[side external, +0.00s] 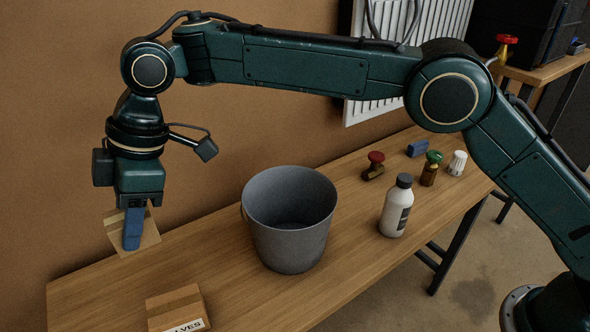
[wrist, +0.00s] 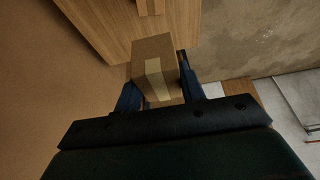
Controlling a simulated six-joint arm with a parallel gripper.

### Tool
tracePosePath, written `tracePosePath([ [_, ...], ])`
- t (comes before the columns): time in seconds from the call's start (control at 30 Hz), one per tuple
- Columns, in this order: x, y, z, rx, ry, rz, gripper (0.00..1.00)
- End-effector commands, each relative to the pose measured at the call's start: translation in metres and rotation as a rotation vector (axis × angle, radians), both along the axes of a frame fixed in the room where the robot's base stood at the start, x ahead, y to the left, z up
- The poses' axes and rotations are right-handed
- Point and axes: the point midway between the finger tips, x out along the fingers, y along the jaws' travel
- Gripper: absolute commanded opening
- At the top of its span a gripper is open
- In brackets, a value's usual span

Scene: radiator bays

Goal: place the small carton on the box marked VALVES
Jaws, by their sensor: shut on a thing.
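My gripper (side external: 133,228) points down and is shut on the small carton (side external: 151,237), a brown box with a paler tape strip. It holds the carton in the air near the left end of the wooden bench. In the wrist view the carton (wrist: 155,62) sits between the two blue fingers. The box marked VALVES (side external: 178,304) is a brown carton with a white label at the bench's front left. It lies lower and to the right of the held carton in the side view. In the wrist view a brown piece (wrist: 150,6) at the top edge may be that box.
A grey bucket (side external: 289,225) stands mid-bench, right of my gripper. A white bottle (side external: 397,208), red-knobbed valve (side external: 374,167), green-knobbed valve (side external: 431,169), blue block (side external: 418,148) and white cap (side external: 457,163) stand further right. The bench (side external: 225,262) is bare between box and bucket. A brown wall is behind.

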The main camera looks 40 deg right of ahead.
Motion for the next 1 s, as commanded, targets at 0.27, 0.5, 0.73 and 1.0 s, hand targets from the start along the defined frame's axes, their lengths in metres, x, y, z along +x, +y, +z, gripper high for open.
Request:
tracePosePath([
  [0.27, 0.0, -0.002, -0.033, -0.005, -0.002, -0.001, 0.12],
  [0.5, -0.001, -0.002, -0.078, -0.007, -0.002, 0.0, 0.12],
  [0.73, 0.0, -0.002, -0.119, -0.007, -0.002, 0.0, 0.12],
  [1.0, 0.0, -0.001, -0.139, -0.004, -0.005, 0.0, 0.12],
])
